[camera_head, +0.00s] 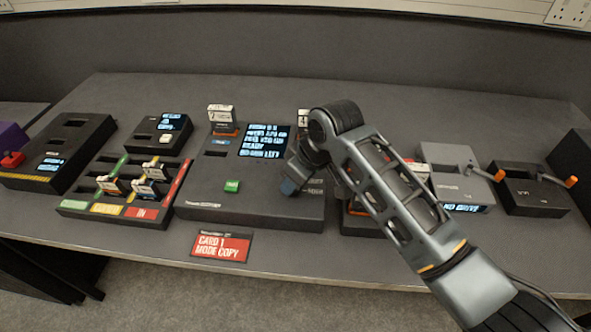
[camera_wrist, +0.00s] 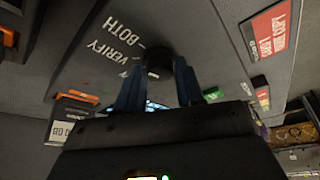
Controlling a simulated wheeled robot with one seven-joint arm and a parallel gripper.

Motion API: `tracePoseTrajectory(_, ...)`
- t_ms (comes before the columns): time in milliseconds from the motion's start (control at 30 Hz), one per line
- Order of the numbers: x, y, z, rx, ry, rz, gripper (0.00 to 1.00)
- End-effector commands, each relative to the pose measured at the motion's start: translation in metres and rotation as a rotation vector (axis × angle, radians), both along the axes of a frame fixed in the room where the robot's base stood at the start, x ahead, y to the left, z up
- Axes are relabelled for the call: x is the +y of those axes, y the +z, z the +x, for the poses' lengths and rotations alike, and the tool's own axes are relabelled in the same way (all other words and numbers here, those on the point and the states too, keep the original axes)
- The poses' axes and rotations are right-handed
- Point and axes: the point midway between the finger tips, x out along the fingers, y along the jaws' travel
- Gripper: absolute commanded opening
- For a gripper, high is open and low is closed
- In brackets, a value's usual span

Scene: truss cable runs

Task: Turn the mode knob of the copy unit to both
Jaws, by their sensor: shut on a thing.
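The copy unit (camera_head: 203,196) is a wide dark box in the middle of the table, with a lit text screen (camera_head: 263,140) and a green button (camera_head: 232,186). My gripper (camera_head: 290,187) reaches down onto its right part and covers the knob in the head view. In the wrist view the dark round mode knob (camera_wrist: 158,60) sits between the blue-grey fingers of my gripper (camera_wrist: 160,78), which are shut on it. The label BOTH (camera_wrist: 125,28) is printed beside the knob, with VERIFY (camera_wrist: 105,52) next to it.
Cards stand upright at the unit's back left (camera_head: 222,115) and back right (camera_head: 304,120). A card tray (camera_head: 150,212) is to the left. Grey and dark boxes with orange-tipped levers (camera_head: 500,175) are to the right. A red label (camera_head: 221,246) lies in front.

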Motion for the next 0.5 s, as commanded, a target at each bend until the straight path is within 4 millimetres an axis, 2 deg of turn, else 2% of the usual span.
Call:
tracePoseTrajectory(200,0.0007,0.0021,-0.0018,0.002,-0.135,-0.001,0.07)
tracePoseTrajectory(500,0.0007,0.0005,-0.0014,0.001,-0.231,-0.001,0.07)
